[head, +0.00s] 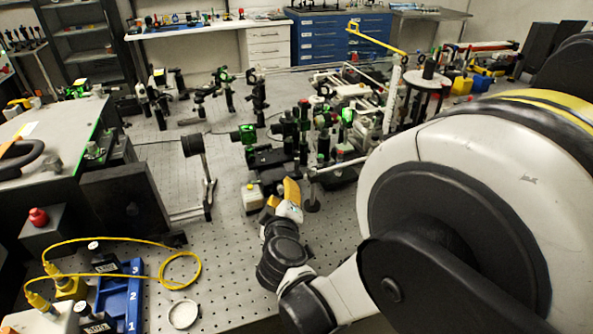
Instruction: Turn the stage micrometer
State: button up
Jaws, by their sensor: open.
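My gripper (282,197), with orange-yellow fingers, is over the perforated optical table near the middle of the head view. It is open, and I see nothing held between its fingers. A black stage-like assembly (268,158) with posts stands just beyond the fingers. The stage micrometer itself is too small or too hidden to pick out. I cannot tell whether the fingers touch anything there.
A small beige box (252,198) stands close left of my gripper. A black screen on a stand (192,145) is farther left. Crowded optics (345,115) stand behind and right. A blue numbered rack (120,298), yellow cable (190,285) and white ring (183,314) lie front left.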

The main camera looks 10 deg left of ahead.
jog(key=shift+w, duration=0.3)
grip_shut()
jog(key=shift+m, duration=0.3)
